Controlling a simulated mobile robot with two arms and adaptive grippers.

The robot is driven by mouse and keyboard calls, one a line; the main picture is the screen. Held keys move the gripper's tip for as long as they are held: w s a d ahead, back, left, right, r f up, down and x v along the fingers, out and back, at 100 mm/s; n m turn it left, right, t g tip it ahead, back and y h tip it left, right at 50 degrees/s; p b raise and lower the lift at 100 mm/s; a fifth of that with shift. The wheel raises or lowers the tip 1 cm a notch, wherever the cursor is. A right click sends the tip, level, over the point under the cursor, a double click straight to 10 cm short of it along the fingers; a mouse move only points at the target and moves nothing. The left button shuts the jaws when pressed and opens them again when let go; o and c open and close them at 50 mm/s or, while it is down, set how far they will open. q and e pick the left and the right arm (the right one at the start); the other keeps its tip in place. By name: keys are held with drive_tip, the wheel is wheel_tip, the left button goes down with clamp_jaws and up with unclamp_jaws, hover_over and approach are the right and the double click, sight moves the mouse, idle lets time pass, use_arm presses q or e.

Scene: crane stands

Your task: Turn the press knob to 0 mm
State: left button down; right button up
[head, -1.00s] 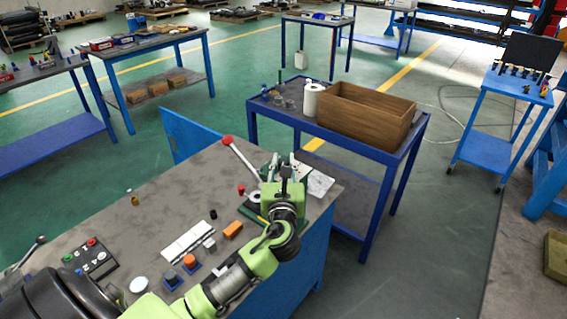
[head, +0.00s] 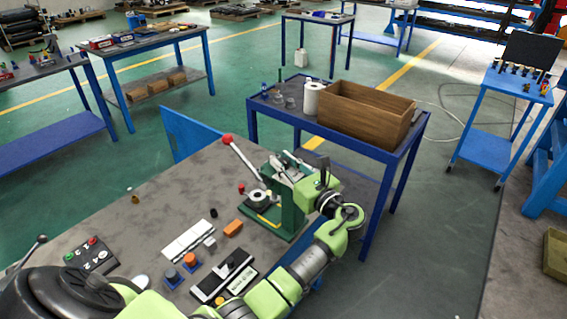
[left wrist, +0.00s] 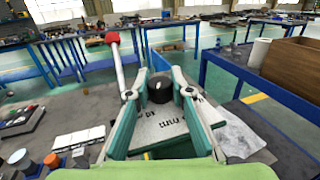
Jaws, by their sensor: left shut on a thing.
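The press (head: 288,212) is a green frame at the far right of the grey worktop in the head view, with a lever ending in a red ball (head: 228,139). In the left wrist view a dark round knob (left wrist: 160,88) sits on top of the press, above a light plate with dark markings (left wrist: 168,124), too small to read for sure. My left gripper (left wrist: 158,90) has its two fingers on either side of the knob and is shut on it. In the head view this gripper (head: 292,163) reaches over the press from the right. My right gripper is not in view.
A blue cart with a wooden crate (head: 366,112) and a paper roll (head: 312,98) stands behind the press.

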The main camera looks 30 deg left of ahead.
use_arm(q)
drive_tip(key=n+g+b, duration=0.1)
drive_tip(key=g, duration=0.1)
drive_tip(key=n+g+y+b, duration=0.1)
drive_tip(key=g, duration=0.1)
drive_tip(key=shift+w+f+n, duration=0.1)
drive_tip(key=shift+f+n, duration=0.1)
drive_tip(key=shift+n, duration=0.1)
drive_tip(key=shift+r+n+g+b, duration=0.1)
drive_tip(key=shift+n+g+b, duration=1.15)
drive_tip(key=shift+g, duration=0.65)
drive_tip(key=c, duration=1.8)
unclamp_jaws()
drive_tip(key=shift+w+d, duration=0.15)
drive_tip(key=shift+d, duration=2.85)
drive_tip(key=shift+w+d, duration=0.1)
drive_tip(key=shift+d, duration=2.9)
